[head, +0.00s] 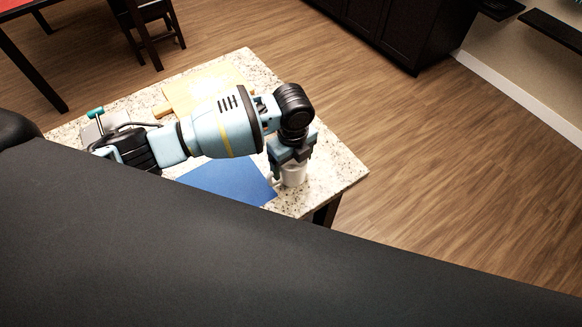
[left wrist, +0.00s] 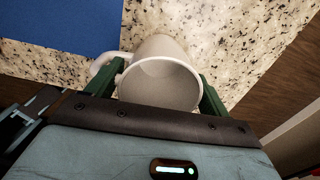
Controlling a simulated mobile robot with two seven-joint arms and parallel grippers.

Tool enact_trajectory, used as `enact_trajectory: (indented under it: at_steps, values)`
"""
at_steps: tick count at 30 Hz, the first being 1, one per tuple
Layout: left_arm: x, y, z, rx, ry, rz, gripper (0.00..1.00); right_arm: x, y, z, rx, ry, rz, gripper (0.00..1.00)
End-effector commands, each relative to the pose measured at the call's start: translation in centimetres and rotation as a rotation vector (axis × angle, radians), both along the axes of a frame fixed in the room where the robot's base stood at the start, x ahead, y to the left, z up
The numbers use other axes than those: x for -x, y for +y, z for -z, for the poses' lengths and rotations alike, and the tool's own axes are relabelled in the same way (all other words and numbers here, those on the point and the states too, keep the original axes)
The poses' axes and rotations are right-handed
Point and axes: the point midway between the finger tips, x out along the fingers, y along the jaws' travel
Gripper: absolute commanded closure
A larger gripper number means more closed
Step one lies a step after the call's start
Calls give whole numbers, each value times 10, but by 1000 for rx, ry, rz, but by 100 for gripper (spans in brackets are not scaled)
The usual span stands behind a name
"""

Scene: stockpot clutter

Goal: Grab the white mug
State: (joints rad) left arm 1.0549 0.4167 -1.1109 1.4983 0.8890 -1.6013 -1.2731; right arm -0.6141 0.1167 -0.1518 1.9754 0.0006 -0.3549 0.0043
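The white mug (left wrist: 160,78) stands on the speckled stone tabletop with its opening facing the left wrist camera. Its handle (left wrist: 100,70) points left, by one finger. My left gripper (left wrist: 162,85) has its two green fingers wide apart, one on each side of the mug. The fingertips are very close to its wall; contact is not clear. In the head view my left gripper (head: 290,158) is over the mug (head: 294,174) from above, hiding its upper part. My right gripper is not in view.
A blue mat (head: 225,184) lies left of the mug. A wooden board (head: 204,86) lies farther back, and a grey object with a teal handle (head: 95,118) is at the far left. The right table edge (head: 345,190) is close to the mug.

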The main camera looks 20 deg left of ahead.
Motion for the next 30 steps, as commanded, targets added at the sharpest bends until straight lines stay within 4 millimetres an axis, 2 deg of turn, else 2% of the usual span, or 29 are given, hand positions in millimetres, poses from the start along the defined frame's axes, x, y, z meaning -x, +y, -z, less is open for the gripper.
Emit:
enact_trajectory:
  at_steps: [1,8,20,23,27,30]
  values:
    - [0,0,0,0,0,0,27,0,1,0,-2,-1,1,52]
    - [0,0,0,0,0,0,57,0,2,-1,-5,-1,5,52]
    - [-1,0,-8,3,-2,0,58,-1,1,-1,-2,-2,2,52]
    - [-1,-1,-17,2,-3,1,58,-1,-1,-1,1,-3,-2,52]
    - [-1,-1,-38,2,-5,1,58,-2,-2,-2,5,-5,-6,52]
    - [18,3,-39,1,-1,2,58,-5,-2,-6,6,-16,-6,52]
